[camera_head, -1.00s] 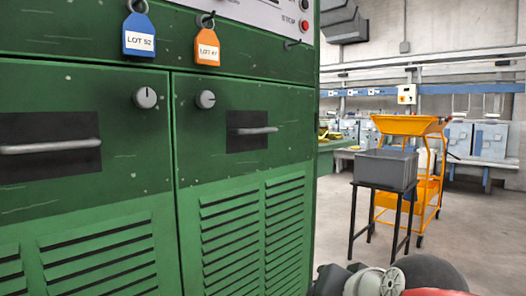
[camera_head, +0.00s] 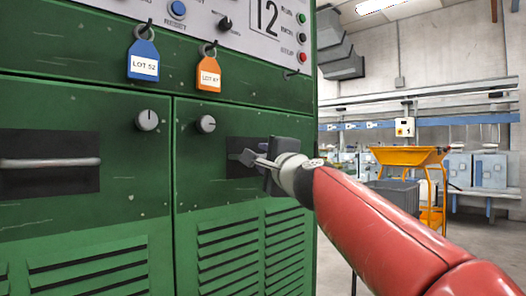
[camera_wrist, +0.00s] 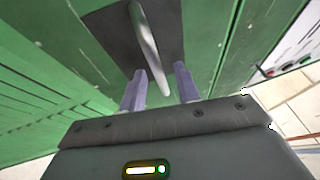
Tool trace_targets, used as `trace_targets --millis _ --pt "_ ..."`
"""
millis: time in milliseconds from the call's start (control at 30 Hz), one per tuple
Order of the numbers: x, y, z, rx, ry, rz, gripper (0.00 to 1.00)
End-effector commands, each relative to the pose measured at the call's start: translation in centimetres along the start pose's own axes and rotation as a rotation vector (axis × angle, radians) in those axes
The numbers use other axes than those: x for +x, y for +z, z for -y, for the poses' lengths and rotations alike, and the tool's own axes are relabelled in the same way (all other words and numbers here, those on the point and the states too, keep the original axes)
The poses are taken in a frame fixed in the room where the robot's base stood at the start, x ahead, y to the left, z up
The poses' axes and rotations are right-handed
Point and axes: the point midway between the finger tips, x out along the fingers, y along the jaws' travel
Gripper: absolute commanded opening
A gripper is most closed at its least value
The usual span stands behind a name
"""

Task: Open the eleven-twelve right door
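The right green door (camera_head: 190,180) of the cabinet is shut, flush with the left door (camera_head: 100,215). It has a round knob (camera_head: 207,124) at its upper left and a dark handle plate (camera_head: 240,143). My gripper (camera_head: 256,160) is in front of that plate and hides most of the bar. In the wrist view, the grey bar handle (camera_wrist: 147,45) runs down from the dark plate. Its lower end lies between the two fingertips (camera_wrist: 160,74) in the picture, with gaps on both sides. The fingers are apart; contact is not visible.
The left door has its own bar handle (camera_head: 50,162) and knob (camera_head: 147,120). A blue tag (camera_head: 143,60) and an orange tag (camera_head: 208,74) hang above the doors. A grey bin (camera_head: 395,190) and an orange cart (camera_head: 432,215) stand at the right, partly behind my arm.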

Motion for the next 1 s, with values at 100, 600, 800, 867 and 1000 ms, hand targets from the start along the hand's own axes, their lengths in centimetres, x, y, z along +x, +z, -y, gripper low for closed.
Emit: trace_targets --millis 100,600,800,867,1000 --pt "1.14 0.01 0.14 -0.001 0.001 0.0 0.32" --pt "1.48 -0.02 -0.06 -0.002 0.001 0.0 0.1" --pt "1.47 -0.02 -0.08 -0.002 0.001 0.0 0.0" --pt "1.47 -0.02 -0.09 -0.002 0.001 0.0 0.0" --pt "1.44 -0.05 -0.12 -0.002 0.002 0.001 0.0"
